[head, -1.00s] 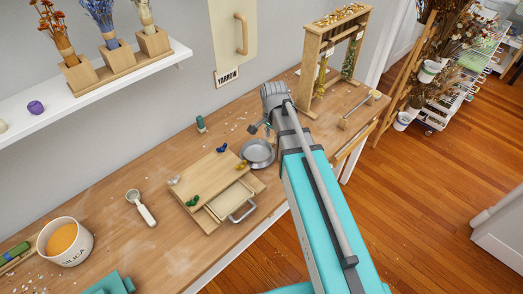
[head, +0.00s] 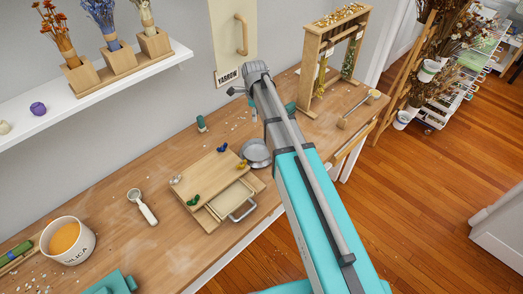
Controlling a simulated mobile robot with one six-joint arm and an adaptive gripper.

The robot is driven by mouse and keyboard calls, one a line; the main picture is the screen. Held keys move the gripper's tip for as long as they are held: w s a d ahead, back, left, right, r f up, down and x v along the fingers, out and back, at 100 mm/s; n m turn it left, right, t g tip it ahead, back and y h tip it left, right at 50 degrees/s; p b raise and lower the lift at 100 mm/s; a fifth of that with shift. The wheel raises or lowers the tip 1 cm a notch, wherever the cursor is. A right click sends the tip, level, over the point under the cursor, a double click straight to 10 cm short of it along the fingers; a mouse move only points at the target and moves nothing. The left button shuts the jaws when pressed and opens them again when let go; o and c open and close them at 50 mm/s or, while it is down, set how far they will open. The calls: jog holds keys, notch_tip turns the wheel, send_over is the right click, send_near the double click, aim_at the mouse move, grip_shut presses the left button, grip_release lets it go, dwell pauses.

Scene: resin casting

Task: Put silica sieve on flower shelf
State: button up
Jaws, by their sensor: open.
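A round grey metal pan (head: 255,152), which looks like the silica sieve, sits on the wooden bench beside the wooden press; my arm hides its right side. I cannot see its mesh clearly. The white flower shelf (head: 120,78) is on the wall at upper left. It carries wooden blocks with dried flowers at its middle and right, and a purple piece at its left. My gripper (head: 237,91) is small in view and partly hidden by my own wrist. It is open, near the wall above and behind the pan, apart from it.
The wooden press (head: 215,180) with an open drawer stands left of the pan. A scoop (head: 142,207) and a silica tub (head: 67,240) are at lower left. A small green bottle (head: 201,124) stands near the wall. A wooden drying rack (head: 310,65) stands at right.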

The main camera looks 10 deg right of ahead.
jog(key=shift+f, duration=0.15)
jog(key=b, duration=0.9)
send_over(257, 142)
jog(key=f, duration=0.8)
jog(key=shift+w+a+f, duration=0.15)
jog(key=shift+w, duration=0.1)
jog(key=shift+f, duration=0.2)
notch_tip(257, 142, down, 5)
jog(key=b, duration=0.5)
jog(key=shift+s, duration=0.15)
jog(key=shift+r, duration=0.1)
grip_shut()
dwell(0.4)
